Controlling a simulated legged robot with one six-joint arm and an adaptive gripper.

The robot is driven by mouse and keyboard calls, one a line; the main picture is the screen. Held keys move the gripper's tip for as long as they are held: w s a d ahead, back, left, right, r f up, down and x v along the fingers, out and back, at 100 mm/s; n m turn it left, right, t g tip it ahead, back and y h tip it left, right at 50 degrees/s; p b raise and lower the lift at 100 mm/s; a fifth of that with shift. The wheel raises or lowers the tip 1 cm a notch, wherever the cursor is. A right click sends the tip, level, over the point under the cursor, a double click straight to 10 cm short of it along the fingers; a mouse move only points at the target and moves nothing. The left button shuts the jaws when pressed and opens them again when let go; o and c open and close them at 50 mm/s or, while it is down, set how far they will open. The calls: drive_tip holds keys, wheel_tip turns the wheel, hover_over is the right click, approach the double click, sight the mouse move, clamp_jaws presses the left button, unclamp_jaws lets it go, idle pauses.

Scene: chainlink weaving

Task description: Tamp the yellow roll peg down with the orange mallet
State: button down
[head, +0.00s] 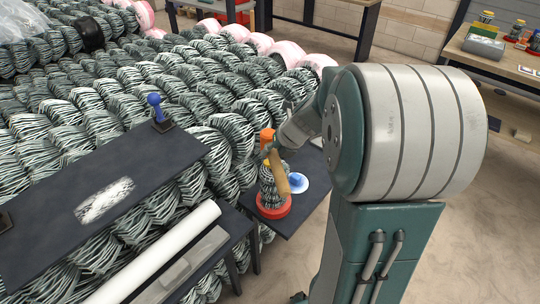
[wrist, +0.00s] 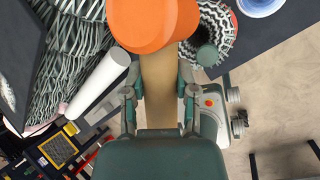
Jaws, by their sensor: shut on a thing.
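My gripper (wrist: 160,108) is shut on the tan handle (wrist: 160,90) of the orange mallet. The mallet's orange head (wrist: 152,22) fills the top middle of the wrist view; in the head view the head (head: 267,135) is above a black-and-white striped roll (head: 268,186) on a red base (head: 273,208). The roll also shows beside the mallet head in the wrist view (wrist: 218,28). A small yellowish patch just under the mallet head may be the yellow roll peg. I cannot tell whether mallet and peg touch. The peg does not show in the wrist view.
A blue-and-white dish (head: 297,183) lies right of the roll on the dark shelf (head: 292,222). A white tube (head: 155,258) lies at the front left. A dark panel with a blue-knobbed lever (head: 155,103) is left. Striped mesh coils (head: 130,75) fill the back.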

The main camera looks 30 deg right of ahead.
drive_tip(key=shift+r, duration=2.5)
